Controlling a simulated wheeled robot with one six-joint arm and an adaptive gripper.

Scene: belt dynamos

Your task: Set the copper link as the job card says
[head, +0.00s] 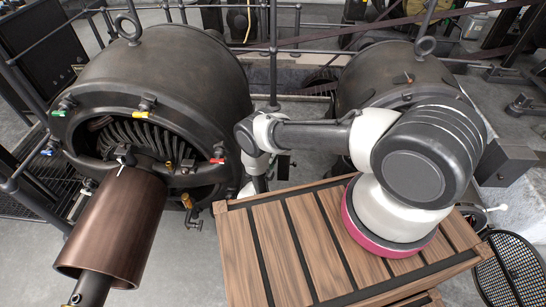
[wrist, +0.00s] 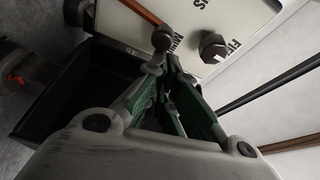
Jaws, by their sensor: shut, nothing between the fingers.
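My gripper (wrist: 166,68) is shut and empty in the wrist view, its green-lined fingers converging. Beyond the fingertips is a pale plate (wrist: 190,18) with dark lettering, partly legible and turned upside down. A dark hex bolt head (wrist: 213,46) and a rounded dark stud (wrist: 163,39) show near the fingertips, on or in front of the plate. I cannot identify the job card with certainty. In the head view my arm's wrist hangs between the two dynamos, and the fingers cannot be made out there.
A dark open bin (wrist: 60,100) lies left of my fingers. A large dynamo (head: 190,65) with coloured tags and a brown cylinder (head: 115,225) stands left. Another dynamo (head: 375,70) stands behind my arm. A slatted wooden platform (head: 265,225) is in front. Railings run behind.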

